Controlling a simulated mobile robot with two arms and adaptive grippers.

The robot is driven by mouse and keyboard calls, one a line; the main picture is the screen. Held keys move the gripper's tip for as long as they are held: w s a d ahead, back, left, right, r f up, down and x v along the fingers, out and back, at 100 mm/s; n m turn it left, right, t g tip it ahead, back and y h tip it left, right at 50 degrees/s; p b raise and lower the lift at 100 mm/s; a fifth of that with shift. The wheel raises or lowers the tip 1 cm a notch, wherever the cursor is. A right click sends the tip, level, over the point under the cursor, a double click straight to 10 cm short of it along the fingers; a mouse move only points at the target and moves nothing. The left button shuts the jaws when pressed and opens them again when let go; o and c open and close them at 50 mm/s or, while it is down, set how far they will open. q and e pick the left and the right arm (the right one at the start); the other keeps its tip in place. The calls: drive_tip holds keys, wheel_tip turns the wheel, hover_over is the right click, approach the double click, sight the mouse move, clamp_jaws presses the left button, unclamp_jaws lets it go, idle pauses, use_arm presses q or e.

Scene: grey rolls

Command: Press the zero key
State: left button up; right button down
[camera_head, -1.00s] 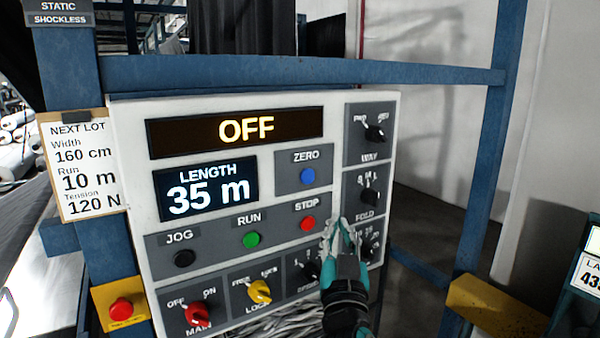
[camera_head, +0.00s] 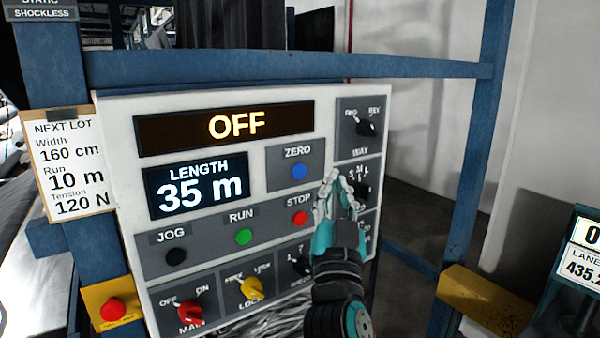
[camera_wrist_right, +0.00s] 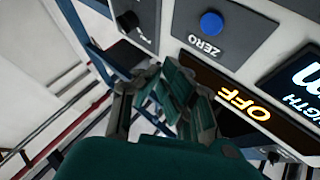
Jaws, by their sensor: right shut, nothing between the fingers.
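The blue zero key (camera_head: 299,171) sits on a grey plate marked ZERO on the white control panel (camera_head: 112,150). It also shows in the right wrist view (camera_wrist_right: 211,23), upside down near the top. My right gripper (camera_head: 331,178) is shut and empty, its fingertips pointing up, just right of and slightly below the key in the head view. In the right wrist view the fingers (camera_wrist_right: 172,72) are together, below the key. My left gripper is not in view.
The display (camera_head: 226,126) reads OFF and the length screen (camera_head: 196,186) reads 35 m. The red STOP (camera_head: 300,218), green RUN (camera_head: 244,236) and black JOG (camera_head: 176,256) buttons sit below. Knobs line the right side and bottom. A blue frame bar (camera_head: 290,67) crosses above the panel.

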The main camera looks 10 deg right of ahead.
sight(299, 171)
drive_tip(key=shift+w+a+b, duration=0.3)
drive_tip(key=shift+w+a, duration=0.1)
drive_tip(key=shift+w, duration=0.7)
drive_tip(key=shift+w+a+b, duration=0.25)
drive_tip(key=shift+w+a, duration=0.15)
drive_tip(key=shift+w, duration=0.7)
drive_tip(key=shift+w+a+b, duration=0.3)
drive_tip(key=shift+w+a, duration=0.1)
drive_tip(key=shift+w, duration=0.7)
drive_tip(key=shift+w+a+b, duration=0.15)
drive_tip(key=shift+w+b, duration=0.25)
drive_tip(key=shift+b, duration=0.1)
